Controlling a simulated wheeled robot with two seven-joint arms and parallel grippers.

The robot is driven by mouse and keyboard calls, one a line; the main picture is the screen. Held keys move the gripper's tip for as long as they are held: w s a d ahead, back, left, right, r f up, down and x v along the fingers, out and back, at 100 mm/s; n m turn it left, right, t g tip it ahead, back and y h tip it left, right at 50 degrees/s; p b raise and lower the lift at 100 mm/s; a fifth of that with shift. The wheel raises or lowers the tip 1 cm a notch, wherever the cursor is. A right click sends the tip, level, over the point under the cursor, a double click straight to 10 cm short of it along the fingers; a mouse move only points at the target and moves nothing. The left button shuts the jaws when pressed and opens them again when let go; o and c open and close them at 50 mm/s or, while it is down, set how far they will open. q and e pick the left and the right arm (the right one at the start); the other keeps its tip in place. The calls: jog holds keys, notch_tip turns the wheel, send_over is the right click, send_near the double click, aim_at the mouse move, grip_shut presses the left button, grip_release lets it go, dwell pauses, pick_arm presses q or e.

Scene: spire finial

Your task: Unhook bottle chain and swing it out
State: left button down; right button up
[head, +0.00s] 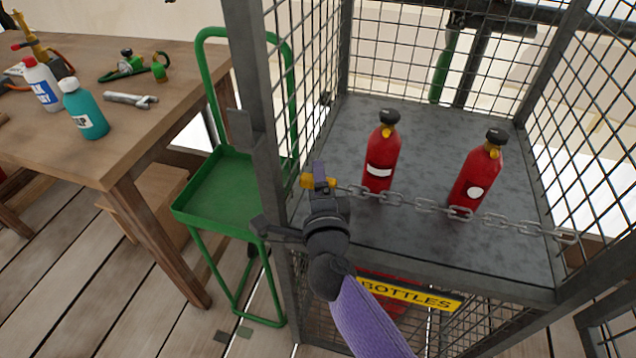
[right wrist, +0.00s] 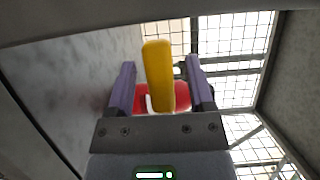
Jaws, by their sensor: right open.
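A grey chain (head: 430,207) runs across the front of the bottle cage, from the left post to the right side. At its left end is a yellow hook piece (head: 307,181), next to my right gripper (head: 319,174). In the right wrist view the yellow piece (right wrist: 158,75) stands between the two purple fingers of my right gripper (right wrist: 160,88), with gaps on both sides. That gripper is open. Two red bottles, one left (head: 381,155) and one right (head: 477,175), stand upright on the cage's grey shelf behind the chain. My left gripper is not in view.
The mesh cage's left post (head: 262,130) stands close to my right gripper. A green trolley (head: 222,185) is left of it. A wooden table (head: 165,95) with squeeze bottles (head: 86,112) and a wrench (head: 130,99) is further left. A yellow BOTTLES sign (head: 410,295) hangs below the shelf.

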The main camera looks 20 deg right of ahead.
jog(key=shift+w, duration=0.1)
grip_shut()
dwell(1.4)
